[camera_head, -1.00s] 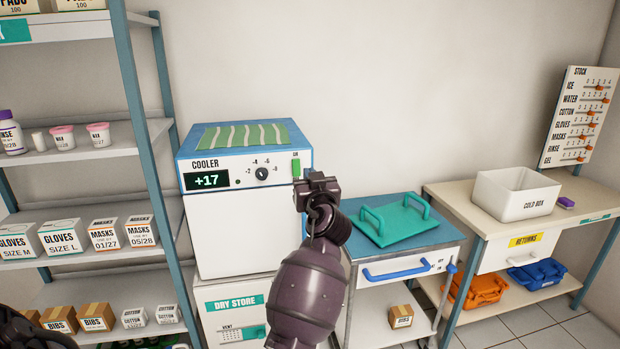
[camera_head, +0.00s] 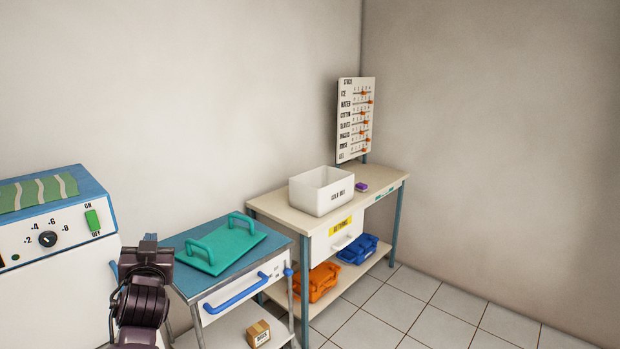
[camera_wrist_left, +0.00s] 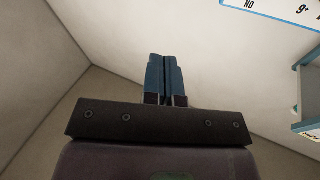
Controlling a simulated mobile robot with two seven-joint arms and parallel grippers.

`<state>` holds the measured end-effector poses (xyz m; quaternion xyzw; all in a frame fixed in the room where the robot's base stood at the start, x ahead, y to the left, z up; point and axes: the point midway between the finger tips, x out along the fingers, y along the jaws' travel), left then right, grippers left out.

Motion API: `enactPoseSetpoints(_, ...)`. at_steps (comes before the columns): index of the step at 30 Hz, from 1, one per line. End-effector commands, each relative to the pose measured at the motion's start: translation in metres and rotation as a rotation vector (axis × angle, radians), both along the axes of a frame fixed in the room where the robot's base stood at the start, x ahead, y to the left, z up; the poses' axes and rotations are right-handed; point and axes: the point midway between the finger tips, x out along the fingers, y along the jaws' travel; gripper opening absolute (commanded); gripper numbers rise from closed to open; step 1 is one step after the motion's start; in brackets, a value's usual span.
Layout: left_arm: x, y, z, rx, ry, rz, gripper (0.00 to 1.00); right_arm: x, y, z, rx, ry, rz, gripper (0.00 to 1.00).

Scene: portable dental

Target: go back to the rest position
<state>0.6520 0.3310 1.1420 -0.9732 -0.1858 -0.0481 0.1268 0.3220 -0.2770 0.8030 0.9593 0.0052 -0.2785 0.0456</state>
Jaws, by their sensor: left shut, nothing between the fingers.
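My left gripper (camera_head: 149,243) is in the lower left of the head view, raised in front of the gap between the cooler (camera_head: 50,285) and the blue-topped cart (camera_head: 185,240). In the left wrist view its two fingers (camera_wrist_left: 166,78) are together, with nothing between them. It appears apart from the furniture. My right gripper is not in view.
A teal tray with handles (camera_head: 220,246) lies on the cart. A white cold box (camera_head: 321,191) stands on the beige bench (camera_head: 275,208), with orange (camera_head: 319,282) and blue (camera_head: 358,249) cases below. A stock board (camera_head: 355,119) stands behind. Tiled floor at right is clear.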

Motion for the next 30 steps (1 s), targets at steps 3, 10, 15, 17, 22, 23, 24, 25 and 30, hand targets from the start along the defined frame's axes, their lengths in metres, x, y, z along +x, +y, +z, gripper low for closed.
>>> enactPoseSetpoints(3,-0.025,-0.017,-0.052,0.003,0.072,-0.107,0.00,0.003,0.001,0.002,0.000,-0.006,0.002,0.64)
enactPoseSetpoints(10,-0.088,-0.043,-0.144,-0.049,0.206,-0.261,0.00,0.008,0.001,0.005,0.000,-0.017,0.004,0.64)
enactPoseSetpoints(15,-0.147,-0.057,-0.207,-0.127,0.318,-0.328,0.00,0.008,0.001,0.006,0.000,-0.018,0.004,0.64)
enactPoseSetpoints(17,-0.171,-0.060,-0.229,-0.162,0.360,-0.342,0.00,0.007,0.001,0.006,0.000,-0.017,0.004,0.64)
enactPoseSetpoints(22,-0.241,-0.064,-0.284,-0.231,0.497,-0.348,0.00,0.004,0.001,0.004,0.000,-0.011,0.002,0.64)
enactPoseSetpoints(23,-0.253,-0.064,-0.292,-0.234,0.520,-0.346,0.00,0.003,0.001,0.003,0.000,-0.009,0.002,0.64)
enactPoseSetpoints(24,-0.268,-0.064,-0.302,-0.240,0.550,-0.341,0.00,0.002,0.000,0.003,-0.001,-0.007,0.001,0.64)
enactPoseSetpoints(25,-0.278,-0.063,-0.309,-0.244,0.571,-0.337,0.00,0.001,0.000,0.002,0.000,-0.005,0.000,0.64)
enactPoseSetpoints(30,-0.318,-0.056,-0.332,-0.258,0.646,-0.310,0.00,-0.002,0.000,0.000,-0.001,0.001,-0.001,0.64)
